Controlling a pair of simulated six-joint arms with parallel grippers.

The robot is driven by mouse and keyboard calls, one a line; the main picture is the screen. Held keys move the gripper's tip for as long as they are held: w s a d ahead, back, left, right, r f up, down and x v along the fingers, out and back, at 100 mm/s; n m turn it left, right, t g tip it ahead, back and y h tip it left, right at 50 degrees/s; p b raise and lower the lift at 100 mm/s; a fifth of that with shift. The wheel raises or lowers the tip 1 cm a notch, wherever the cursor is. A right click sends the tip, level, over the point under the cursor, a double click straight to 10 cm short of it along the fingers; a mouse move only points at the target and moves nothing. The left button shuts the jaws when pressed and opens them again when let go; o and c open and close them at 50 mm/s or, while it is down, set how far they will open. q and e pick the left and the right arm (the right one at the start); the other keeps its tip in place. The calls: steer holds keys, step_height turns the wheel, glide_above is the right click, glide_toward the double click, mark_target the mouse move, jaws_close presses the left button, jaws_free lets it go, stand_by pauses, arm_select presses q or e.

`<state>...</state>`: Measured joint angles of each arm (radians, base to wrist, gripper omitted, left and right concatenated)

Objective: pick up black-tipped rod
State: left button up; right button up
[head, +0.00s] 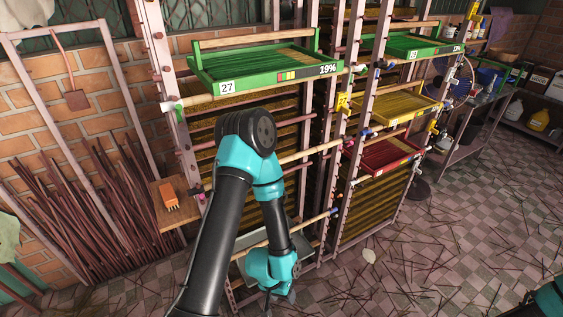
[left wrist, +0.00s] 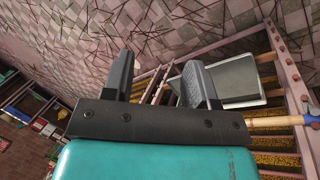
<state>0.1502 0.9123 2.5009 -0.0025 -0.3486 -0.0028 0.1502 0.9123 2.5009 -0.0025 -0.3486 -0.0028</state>
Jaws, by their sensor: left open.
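Several wooden rods run across the metal rack in the head view, with small coloured ends. One upper rod (head: 310,153) passes behind my left arm. A lower rod (head: 316,219) has a bluish-purple end. I cannot make out for sure which rod is black-tipped. My left gripper (head: 284,291) is low in front of the rack in the head view, its fingers hard to see there. In the left wrist view my left gripper (left wrist: 158,72) is open and empty. A tan rod (left wrist: 275,121) lies to the right of its fingers, apart from them. My right gripper is out of view.
Another green tray (head: 385,52), a yellow tray (head: 385,122) and a red tray (head: 365,170) are at right. A grey tray (left wrist: 236,82) lies beside the left fingers. Loose sticks litter the tiled floor (head: 450,230).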

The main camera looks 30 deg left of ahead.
arm_select(q)
steer(key=w+d+r+m+g+y, duration=0.1)
steer(key=w+r+m+g+y, duration=0.45)
steer(key=w+r, duration=0.9)
steer(key=w+r+t+y, duration=0.1)
steer(key=w+r+y, duration=0.2)
steer(key=r, duration=0.5)
steer(key=w+r+t+y, duration=0.2)
steer(key=w+r, duration=0.3)
steer(key=r, duration=0.4)
steer(key=w+a+r+t+y, duration=0.1)
steer(key=w+r+y, duration=0.3)
steer(key=r, duration=0.4)
steer(key=shift+w+r+t+y, duration=0.3)
steer(key=shift+w+t+y, duration=0.1)
steer(key=shift+t+y, duration=0.2)
steer(key=shift+a, duration=0.1)
glide_toward(281, 161)
steer(key=a+f, duration=0.1)
steer(key=w+a+f, duration=0.1)
steer(key=shift+w+a, duration=0.2)
steer(key=shift+a, duration=0.05)
